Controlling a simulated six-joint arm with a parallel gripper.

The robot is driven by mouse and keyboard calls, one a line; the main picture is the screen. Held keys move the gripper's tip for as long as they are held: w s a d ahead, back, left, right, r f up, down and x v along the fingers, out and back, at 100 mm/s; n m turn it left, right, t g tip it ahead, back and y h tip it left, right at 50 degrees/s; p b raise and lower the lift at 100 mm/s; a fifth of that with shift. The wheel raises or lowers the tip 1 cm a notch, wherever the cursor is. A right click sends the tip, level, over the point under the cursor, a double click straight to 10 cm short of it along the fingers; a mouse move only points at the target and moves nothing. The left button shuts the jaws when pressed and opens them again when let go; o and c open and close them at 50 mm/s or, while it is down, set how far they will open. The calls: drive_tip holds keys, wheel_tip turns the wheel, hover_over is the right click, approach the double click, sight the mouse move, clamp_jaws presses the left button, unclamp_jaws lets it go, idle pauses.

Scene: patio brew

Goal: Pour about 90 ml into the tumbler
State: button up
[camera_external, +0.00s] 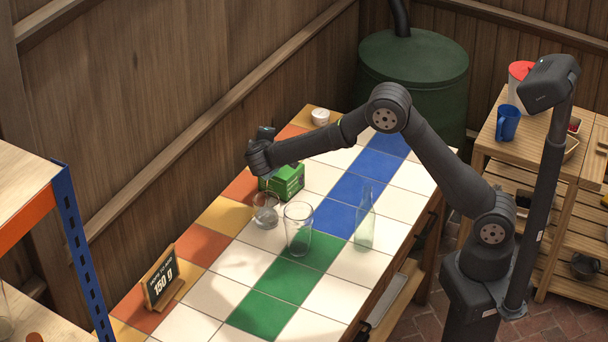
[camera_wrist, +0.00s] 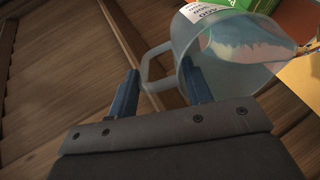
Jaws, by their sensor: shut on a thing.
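A clear jug (camera_wrist: 222,50) with a white label fills the upper right of the wrist view. Its handle lies between the blue fingers of my gripper (camera_wrist: 160,84), which is shut on it. In the external view the jug (camera_external: 266,214) is below my gripper (camera_external: 264,172), close to the green box; its exact tilt and any gap to the table are unclear. A tall clear tumbler (camera_external: 299,230) stands upright just right of the jug, on the tiled table. How much liquid either vessel holds is unclear.
A green box (camera_external: 284,181) stands behind the jug. A clear bottle (camera_external: 364,222) stands right of the tumbler. A small sign reading 150 g (camera_external: 161,277) is at the front left, and a white jar (camera_external: 320,116) at the back. The green tiles in front (camera_external: 264,312) are clear.

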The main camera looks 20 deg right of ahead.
drive_tip(key=shift+s+a+f, duration=0.1)
drive_tip(key=shift+s+a, duration=0.05)
drive_tip(key=shift+s, duration=0.15)
drive_tip(key=w+g, duration=0.1)
drive_tip(key=w+d+r+g, duration=0.1)
drive_tip(key=shift+w+r+y, duration=0.15)
drive_tip(key=shift+w+y, duration=0.25)
drive_tip(key=shift+w+d+g+y, duration=0.2)
drive_tip(key=shift+w+g, duration=0.2)
drive_tip(key=shift+g, duration=0.3)
drive_tip(key=shift+w+d+g+y, duration=0.1)
drive_tip(key=shift+w+g+y, duration=0.2)
drive_tip(key=shift+g, duration=0.4)
idle(0.6)
drive_tip(key=shift+w, duration=0.15)
idle(0.4)
